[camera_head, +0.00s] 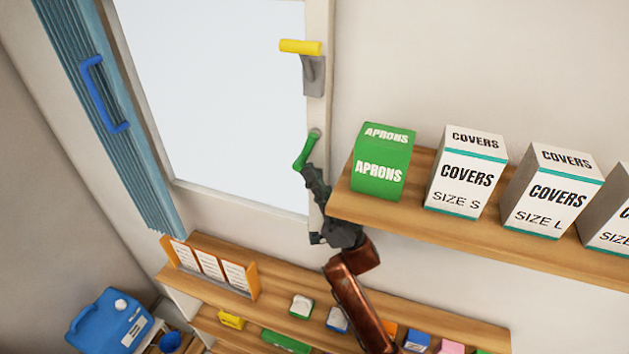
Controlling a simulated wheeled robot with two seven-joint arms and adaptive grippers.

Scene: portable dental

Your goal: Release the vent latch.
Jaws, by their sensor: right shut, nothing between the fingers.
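A window with a pale frame (319,22) stands at the upper left. Its right side carries a yellow handle (300,47) on a grey bracket, pointing left. Lower on the same side is a green handle (305,152), slanting down to the left from a round pivot. No label shows which one is the vent latch. My right gripper (306,171) is shut and empty, with its tips at the lower end of the green handle. I cannot tell if they touch it. My left gripper is out of view.
A wooden shelf (480,230) with a green aprons box (382,170) and several white covers boxes is close right of my arm. A lower shelf (275,303) holds cards and small items. A blue pleated blind (105,115) hangs left; a blue jug (110,322) stands below.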

